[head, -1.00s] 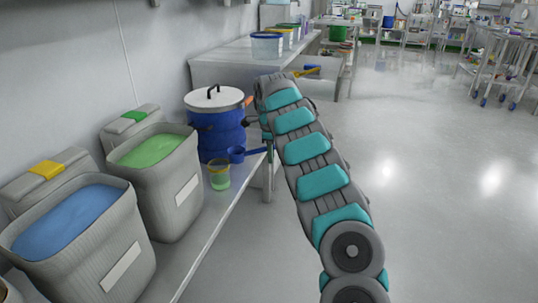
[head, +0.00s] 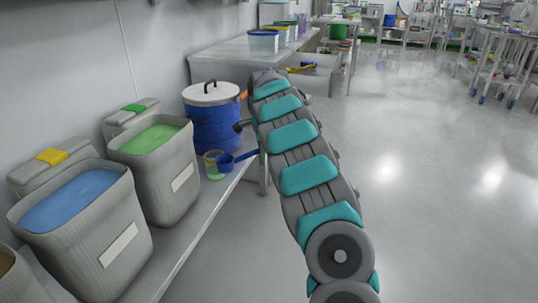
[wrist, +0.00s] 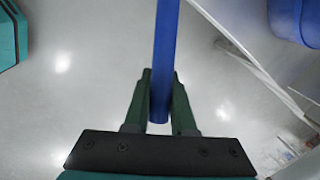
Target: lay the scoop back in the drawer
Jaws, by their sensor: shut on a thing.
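The blue scoop (head: 225,162) hangs over the near bench's right edge in the head view, its bowl in front of a small green-filled cup (head: 212,168). Its handle runs right toward my arm. In the wrist view the blue handle (wrist: 166,50) passes between the two dark fingers of my gripper (wrist: 161,76), which is shut on it. My arm hides the gripper in the head view. What looks like an open drawer (head: 320,82) juts from the far bench, with a yellow thing (head: 303,68) in it. My arm covers part of it.
A blue drum with a white lid (head: 212,95) stands on the near bench (head: 190,245), behind the cup. Grey bins of green powder (head: 152,140) and blue powder (head: 75,203) stand nearer. Clear tubs (head: 263,42) sit on the far bench. Floor on the right is free.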

